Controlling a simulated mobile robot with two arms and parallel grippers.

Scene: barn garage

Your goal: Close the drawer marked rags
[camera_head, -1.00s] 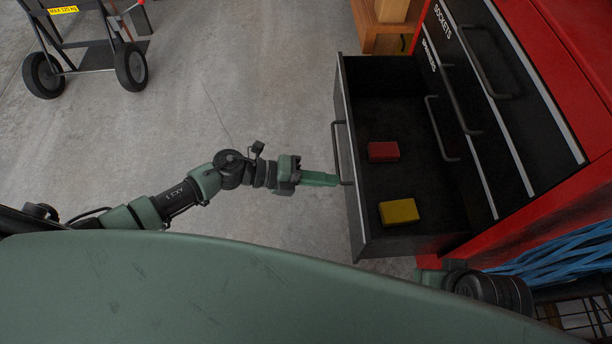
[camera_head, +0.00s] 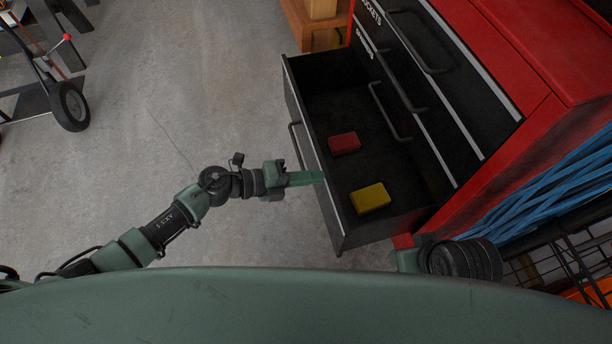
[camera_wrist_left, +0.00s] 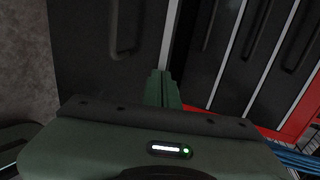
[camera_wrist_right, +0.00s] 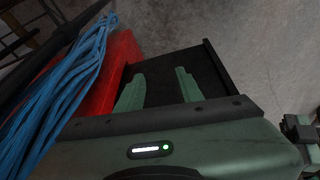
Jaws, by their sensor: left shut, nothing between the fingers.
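An open black drawer (camera_head: 334,239) sticks out of a red tool cabinet (camera_head: 545,110). It holds a red block (camera_head: 344,143) and a yellow block (camera_head: 370,198). No rags label is readable on it; its front faces away from the head camera. Its bar handle (camera_head: 297,146) shows on the outer face. My left gripper (camera_head: 320,177) is shut and empty, its fingertips at the front panel's top edge, beside the handle; contact is unclear. It also shows in the left wrist view (camera_wrist_left: 163,75). My right gripper (camera_wrist_right: 160,76) is open and empty, by the cabinet and drawer side.
Closed drawers above, one marked SOCKETS (camera_head: 372,14), have bar handles. Blue cords (camera_head: 540,185) hang at the cabinet's right side. A wheeled cart (camera_head: 68,105) stands at the far left and a wooden piece (camera_head: 312,30) behind the drawer. The concrete floor left of the drawer is clear.

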